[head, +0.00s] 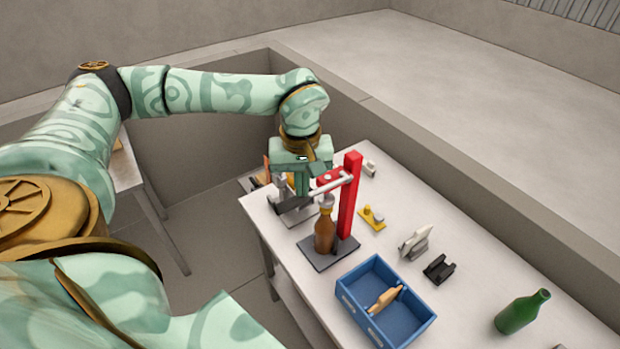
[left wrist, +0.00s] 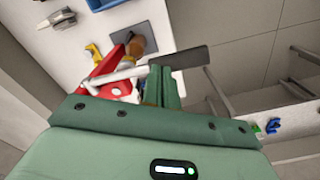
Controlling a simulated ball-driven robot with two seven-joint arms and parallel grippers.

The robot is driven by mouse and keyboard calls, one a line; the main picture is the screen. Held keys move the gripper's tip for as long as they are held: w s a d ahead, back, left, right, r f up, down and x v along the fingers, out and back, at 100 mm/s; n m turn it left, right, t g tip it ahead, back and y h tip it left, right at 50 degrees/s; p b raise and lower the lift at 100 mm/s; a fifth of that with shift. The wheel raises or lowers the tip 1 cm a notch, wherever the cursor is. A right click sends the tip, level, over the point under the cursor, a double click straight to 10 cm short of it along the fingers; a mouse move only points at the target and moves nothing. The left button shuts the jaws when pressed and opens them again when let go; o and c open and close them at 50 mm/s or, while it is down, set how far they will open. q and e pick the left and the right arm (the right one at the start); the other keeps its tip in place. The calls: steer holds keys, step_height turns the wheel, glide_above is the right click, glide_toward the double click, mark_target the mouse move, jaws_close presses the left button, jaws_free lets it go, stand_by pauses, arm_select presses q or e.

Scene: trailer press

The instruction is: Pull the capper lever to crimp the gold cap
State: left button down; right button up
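The capper stands on the white table, with a red post (head: 349,195) and a dark base plate (head: 329,252). Its silver lever arm (head: 335,187) ends in a dark handle (head: 293,206), which points left and slightly down. A brown bottle (head: 324,232) stands upright under the press head. I cannot make out the gold cap. My left gripper (head: 291,186) is at the lever's handle side, pointing down. In the left wrist view its fingers (left wrist: 166,85) are close together, their tips at the dark handle (left wrist: 182,61); contact is unclear. My right gripper is not in view.
A blue bin (head: 386,302) with a tan item (head: 386,299) stands right of the capper. A yellow piece (head: 371,217), a grey item (head: 413,243), a black holder (head: 438,268) and a green bottle (head: 523,312) lie or stand along the table. A low wall runs behind.

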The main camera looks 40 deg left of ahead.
arm_select(q)
step_height(320, 180, down, 7)
steer(key=b, duration=0.3)
steer(key=shift+r, duration=0.15)
stand_by(2.5)
steer(key=shift+r, duration=0.15)
stand_by(0.3)
step_height(320, 180, up, 8)
steer(key=p, duration=0.8)
steer(key=shift+r, duration=0.25)
step_height(320, 180, up, 8)
steer(key=p, duration=0.8)
steer(key=shift+r+p, duration=0.2)
steer(key=shift+p, duration=0.2)
steer(key=shift+d, duration=0.1)
